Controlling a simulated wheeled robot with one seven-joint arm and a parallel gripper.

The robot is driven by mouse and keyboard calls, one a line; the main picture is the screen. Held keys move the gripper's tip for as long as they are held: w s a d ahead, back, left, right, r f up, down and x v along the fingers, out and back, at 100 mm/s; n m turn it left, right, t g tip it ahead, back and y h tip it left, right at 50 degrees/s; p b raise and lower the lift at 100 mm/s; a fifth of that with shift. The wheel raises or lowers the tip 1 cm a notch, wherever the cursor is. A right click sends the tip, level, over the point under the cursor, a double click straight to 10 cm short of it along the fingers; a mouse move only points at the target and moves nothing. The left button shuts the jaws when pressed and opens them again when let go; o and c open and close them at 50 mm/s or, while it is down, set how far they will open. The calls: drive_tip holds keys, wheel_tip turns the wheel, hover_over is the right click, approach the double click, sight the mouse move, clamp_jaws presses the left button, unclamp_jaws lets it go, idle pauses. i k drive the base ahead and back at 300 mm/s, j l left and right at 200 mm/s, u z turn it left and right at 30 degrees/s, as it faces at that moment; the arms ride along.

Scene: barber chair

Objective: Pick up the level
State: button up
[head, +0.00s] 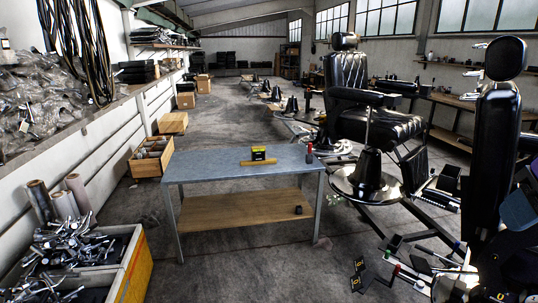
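A small workbench (215,172) with a grey-blue top stands in the middle of the head view. A long thin yellow bar (258,163), which looks like the level, lies flat on its top near the middle. A small black and yellow box-like thing (258,153) stands just behind the bar; I cannot tell if they touch. A red and black item (309,154) stands upright near the right end of the top. I cannot make out my gripper's fingers in this view. Dark shapes at the right edge may be part of my arm.
The bench has a wooden lower shelf (235,208) with a small dark object on it. A black barber chair (365,110) stands close to the right. Loose tools (410,270) litter the lower right floor. A filled bin (130,265) stands lower left. Floor before the bench is mostly clear.

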sight(258, 152)
drive_tip(key=i+j+u, duration=0.4)
drive_tip(key=i, duration=0.45)
drive_tip(key=i+u, duration=0.35)
drive_tip(key=i, duration=0.55)
drive_tip(key=i+j+z, duration=0.2)
drive_tip(key=i+z, duration=0.25)
drive_tip(key=i, duration=0.3)
drive_tip(key=i+j+z, duration=0.45)
drive_tip(key=i, duration=0.3)
drive_tip(key=i+j+z, duration=0.5)
drive_tip(key=i+j, duration=0.1)
drive_tip(key=i, duration=0.05)
